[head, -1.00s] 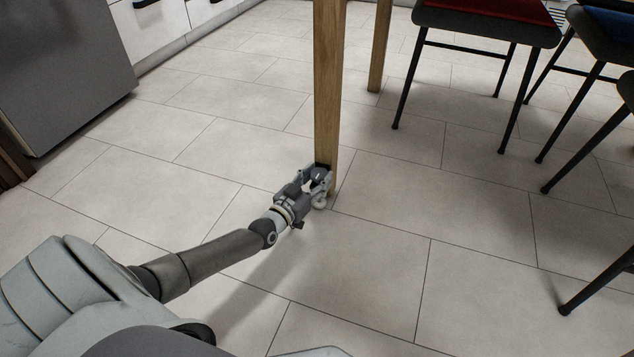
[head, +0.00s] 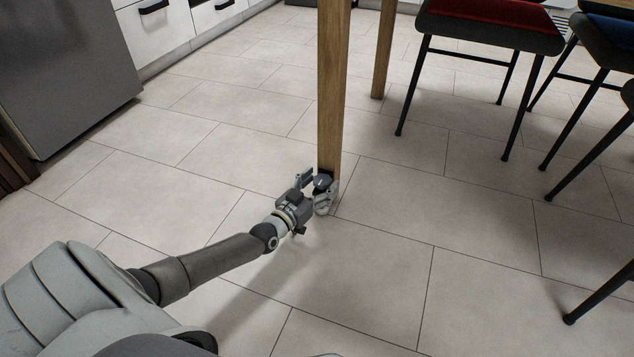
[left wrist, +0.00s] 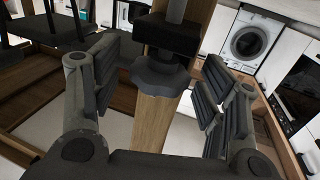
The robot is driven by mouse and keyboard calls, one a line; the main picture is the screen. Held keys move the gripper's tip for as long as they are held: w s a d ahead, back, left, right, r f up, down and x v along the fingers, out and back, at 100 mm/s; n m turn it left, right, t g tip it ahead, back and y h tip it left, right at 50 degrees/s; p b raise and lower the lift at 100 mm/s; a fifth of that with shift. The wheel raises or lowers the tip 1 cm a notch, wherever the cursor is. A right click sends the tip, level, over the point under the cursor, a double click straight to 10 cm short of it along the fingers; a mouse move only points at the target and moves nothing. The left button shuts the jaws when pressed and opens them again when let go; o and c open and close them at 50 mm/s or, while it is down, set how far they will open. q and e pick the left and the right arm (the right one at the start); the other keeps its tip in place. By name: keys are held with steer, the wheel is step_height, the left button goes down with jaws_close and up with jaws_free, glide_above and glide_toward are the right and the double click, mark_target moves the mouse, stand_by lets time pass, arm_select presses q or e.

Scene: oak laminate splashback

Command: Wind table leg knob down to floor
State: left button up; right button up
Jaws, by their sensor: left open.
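A wooden table leg (head: 333,95) comes down to the tiled floor in the middle of the head view. A dark knob (head: 322,183) sits at the leg's lower end, partly hidden by my left gripper. In the left wrist view the dark lobed knob (left wrist: 160,76) lies in front of the leg (left wrist: 158,135), beside a black block (left wrist: 165,37) with a grey stem. My left gripper (head: 316,192) is open, its fingers spread on either side of the knob. In the wrist view there are gaps between both fingers and the knob. My right gripper is not in view.
Chairs with dark legs, one with a red seat (head: 482,18), stand at the right. A second table leg (head: 382,50) is farther back. A grey appliance (head: 70,65) and white cabinets stand at the left. The tiled floor around the gripper is clear.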

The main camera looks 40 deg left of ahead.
arm_select(q)
steer(key=s, duration=1.2)
steer(key=shift+a, duration=0.2)
